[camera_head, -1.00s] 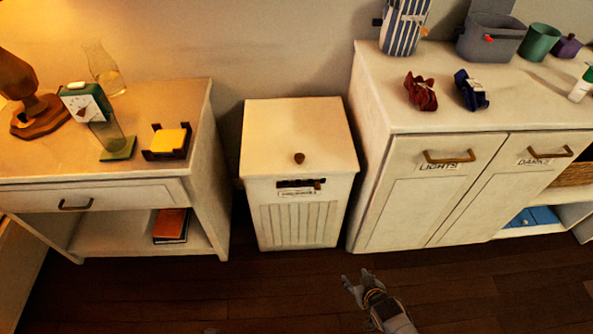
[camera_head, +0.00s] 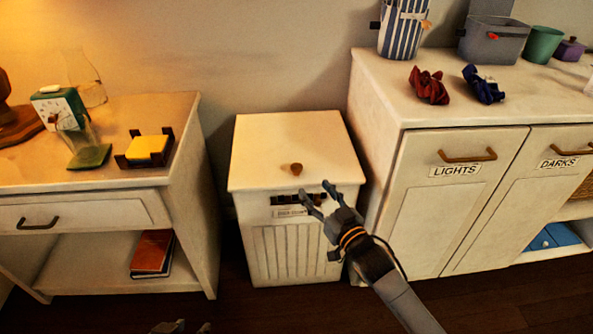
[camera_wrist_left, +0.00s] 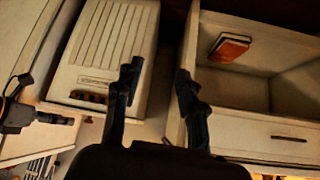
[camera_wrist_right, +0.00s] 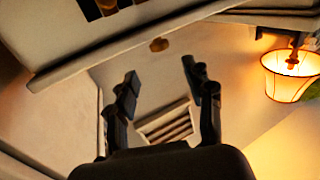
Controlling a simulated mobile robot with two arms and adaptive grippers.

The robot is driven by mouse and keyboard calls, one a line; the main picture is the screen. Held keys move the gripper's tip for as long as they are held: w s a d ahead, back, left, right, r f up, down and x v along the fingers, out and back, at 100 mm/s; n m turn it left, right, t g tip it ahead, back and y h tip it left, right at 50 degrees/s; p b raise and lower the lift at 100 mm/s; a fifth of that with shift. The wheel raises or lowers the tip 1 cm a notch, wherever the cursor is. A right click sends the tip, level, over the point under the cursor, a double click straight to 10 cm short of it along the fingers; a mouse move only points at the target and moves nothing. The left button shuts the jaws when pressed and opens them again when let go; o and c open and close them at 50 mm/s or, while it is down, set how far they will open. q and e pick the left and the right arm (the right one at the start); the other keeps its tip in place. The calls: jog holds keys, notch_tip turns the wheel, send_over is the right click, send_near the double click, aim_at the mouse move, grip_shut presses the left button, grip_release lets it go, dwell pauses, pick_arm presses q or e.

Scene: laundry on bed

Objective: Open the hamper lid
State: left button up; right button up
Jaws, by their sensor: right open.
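The white hamper (camera_head: 290,250) stands between two cabinets, its lid (camera_head: 290,138) closed. A brown knob (camera_head: 296,168) sits on the lid near its front edge; it also shows in the right wrist view (camera_wrist_right: 158,44). My right gripper (camera_head: 314,189) is open and empty at the hamper's upper front, just below and right of the knob in the head view. It partly covers the dark slot and label (camera_head: 288,211). My left gripper (camera_head: 187,328) barely shows at the bottom edge. The left wrist view shows it open and empty (camera_wrist_left: 157,80), with the hamper (camera_wrist_left: 120,35) beyond.
A nightstand (camera_head: 90,215) with a yellow note block (camera_head: 147,148) stands left of the hamper. A cabinet with LIGHTS (camera_head: 455,171) and DARKS doors stands close on the right, with scrunchies (camera_head: 430,86) on top. Dark floor lies in front.

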aim_at(299, 171)
jog(key=b+x, duration=0.1)
jog(key=x, duration=0.4)
jog(key=shift+w+a+f, duration=0.1)
jog(key=shift+w+a, duration=0.05)
jog(key=shift+w, duration=0.2)
jog(key=b+x, duration=0.2)
jog(key=x, duration=0.2)
jog(key=shift+w+a, duration=0.15)
jog(key=shift+w, duration=0.2)
jog(key=shift+w+a, duration=0.15)
jog(key=shift+w, duration=0.25)
pick_arm(q)
jog(key=w+d+r+t+h, duration=0.2)
jog(key=w+d+r+t, duration=0.2)
jog(key=w+r+t, duration=0.4)
notch_tip(299, 171, up, 4)
jog(key=shift+w+f+t+h, duration=0.15)
jog(key=shift+w+t+h, duration=0.15)
jog(key=shift+w, duration=0.2)
pick_arm(e)
jog(key=shift+c, duration=0.4)
grip_shut()
